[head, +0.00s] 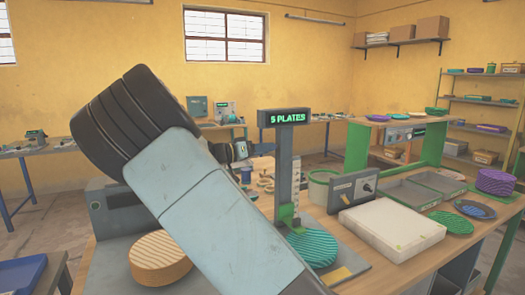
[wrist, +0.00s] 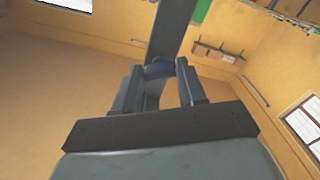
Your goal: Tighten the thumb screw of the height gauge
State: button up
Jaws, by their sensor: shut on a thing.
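The height gauge (head: 284,185) is a grey upright post with a scale and a dark sign reading "5 PLATES" on top. A green slider (head: 288,213) sits low on it, just above a stack of green ribbed plates (head: 313,247). In the wrist view my gripper (wrist: 160,66) is shut on a dark blue round knob, the thumb screw (wrist: 158,71), in front of the grey post (wrist: 175,25).
A tan round plate stack (head: 160,258) lies at the left of the bench. Right of the gauge are a white block (head: 390,228), a control box (head: 352,188), grey trays (head: 408,193) and a purple plate stack (head: 495,183). The bench is crowded around the post.

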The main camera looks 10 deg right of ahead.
jog(key=m, duration=0.5)
jog(key=shift+f, duration=0.1)
jog(key=shift+m, duration=0.3)
dwell(0.4)
jog(key=o, duration=1.1)
jog(key=shift+c, duration=0.2)
jog(key=shift+a, duration=0.1)
jog(key=s+a, duration=0.2)
jog(key=a, duration=1.1)
jog(key=shift+s+a, duration=0.15)
jog(key=shift+s, duration=0.15)
